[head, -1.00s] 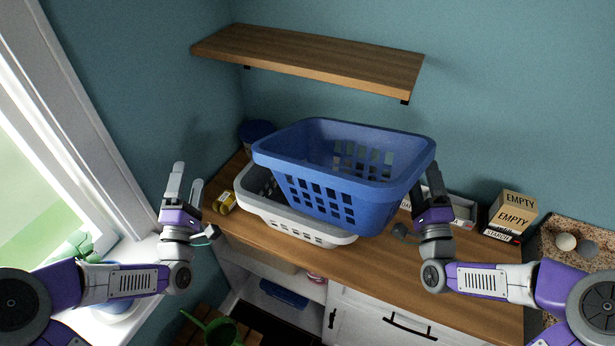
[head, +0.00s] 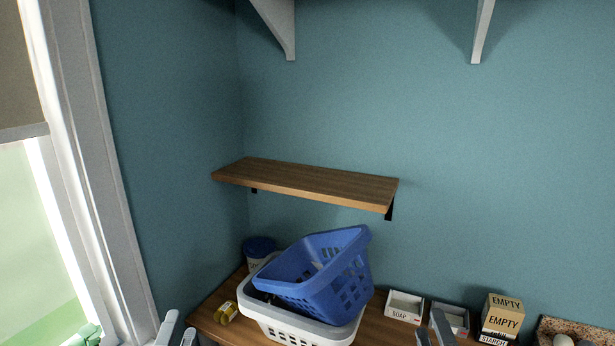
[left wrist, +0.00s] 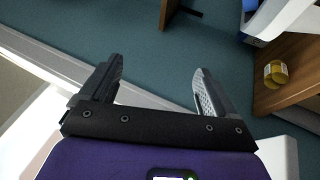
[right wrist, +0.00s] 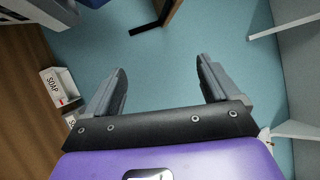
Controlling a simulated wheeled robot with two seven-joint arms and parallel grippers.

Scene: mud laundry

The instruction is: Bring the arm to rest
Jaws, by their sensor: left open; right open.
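My left gripper (head: 176,331) shows only its fingertips at the bottom edge of the head view, left of the baskets. In the left wrist view its jaws (left wrist: 155,88) are apart with nothing between them. My right gripper (head: 432,333) shows its fingertips at the bottom edge, right of the baskets. In the right wrist view its jaws (right wrist: 160,85) are apart and empty. A blue laundry basket (head: 345,283) rests tilted in a white basket (head: 300,328) on the wooden counter (head: 375,325). Neither gripper touches the baskets. Both arms are mostly out of frame.
A wooden shelf (head: 310,181) is on the wall above the baskets. A soap box (head: 404,307), another open box and stacked empty boxes (head: 502,315) are at the right.

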